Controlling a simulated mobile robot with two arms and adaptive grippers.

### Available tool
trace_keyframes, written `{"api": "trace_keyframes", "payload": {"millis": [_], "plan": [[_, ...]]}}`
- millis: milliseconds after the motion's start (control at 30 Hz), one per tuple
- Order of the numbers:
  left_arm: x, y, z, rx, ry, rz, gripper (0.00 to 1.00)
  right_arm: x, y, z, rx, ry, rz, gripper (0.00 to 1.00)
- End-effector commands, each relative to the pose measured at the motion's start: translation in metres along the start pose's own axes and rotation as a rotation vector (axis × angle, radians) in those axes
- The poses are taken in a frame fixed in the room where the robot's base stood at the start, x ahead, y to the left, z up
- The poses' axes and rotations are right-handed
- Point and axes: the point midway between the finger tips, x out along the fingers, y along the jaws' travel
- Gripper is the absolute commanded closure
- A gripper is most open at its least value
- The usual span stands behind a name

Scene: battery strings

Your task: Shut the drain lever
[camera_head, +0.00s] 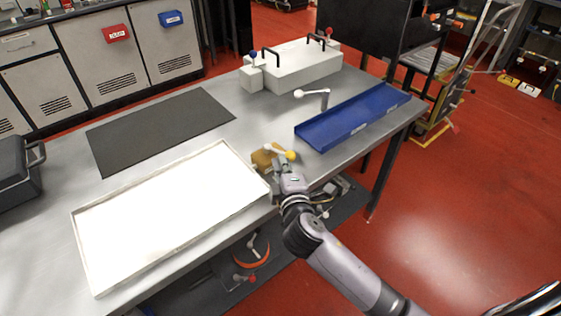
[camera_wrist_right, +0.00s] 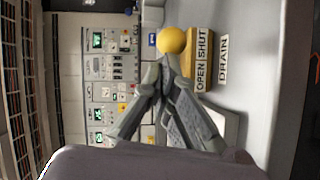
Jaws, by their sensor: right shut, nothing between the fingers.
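The drain lever has a yellow ball knob (camera_head: 291,155) at the end of a pale arm, on a tan block (camera_head: 262,160) at the table's front edge, beside the white tray. The fingers (camera_wrist_right: 168,68) hide part of the lever arm. My left gripper is not in view.
A white tray (camera_head: 245,194) lies left of the lever. A blue tray (camera_head: 349,121) and a small grey tap-like handle with a white knob (camera_head: 313,94) are behind it to the right. A dark mat (camera_head: 160,130) and a pale box with black handles (camera_head: 300,68) stand farther back.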

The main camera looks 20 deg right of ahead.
Motion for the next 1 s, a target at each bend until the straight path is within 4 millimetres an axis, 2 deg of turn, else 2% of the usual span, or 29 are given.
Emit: {"api": "trace_keyframes", "payload": {"millis": [400, 633, 1000], "plan": [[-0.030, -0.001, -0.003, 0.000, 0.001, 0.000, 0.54, 0.007, 0.008, 0.023, -0.036, 0.198, -0.028, 1.00], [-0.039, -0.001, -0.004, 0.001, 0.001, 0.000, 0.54, 0.015, 0.009, 0.035, -0.053, 0.339, -0.047, 1.00], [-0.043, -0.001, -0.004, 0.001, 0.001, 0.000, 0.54, 0.021, 0.009, 0.041, -0.046, 0.337, -0.046, 1.00]]}}
